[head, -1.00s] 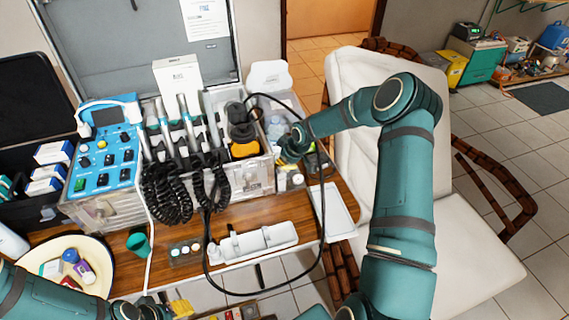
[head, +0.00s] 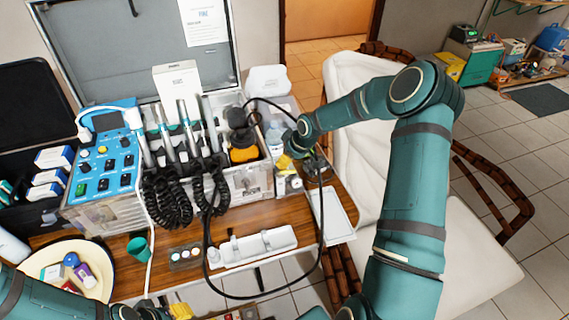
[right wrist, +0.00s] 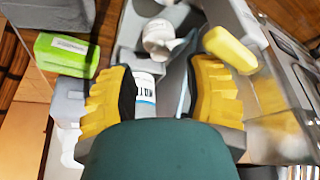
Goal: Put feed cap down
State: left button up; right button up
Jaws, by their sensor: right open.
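I cannot single out the feed cap for certain. A black fitting (head: 238,122) stands above an orange part (head: 244,154) in the right section of the metal case, with a black hose (head: 322,205) looping to the right past my gripper. A white round container (right wrist: 158,35) and a yellow piece (right wrist: 230,48) lie beyond. My left gripper (head: 160,309) is partly cut off at the bottom edge.
A white tray (head: 331,228) lies right of the case, and a white holder (head: 254,246) in front. A green box (right wrist: 67,54) sits beside my right gripper.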

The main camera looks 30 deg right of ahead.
jog(key=a+p+v, duration=0.1)
jog(key=v, duration=0.5)
jog(key=shift+d+r, duration=0.15)
jog(key=shift+d, duration=0.35)
jog(key=shift+s, duration=0.1)
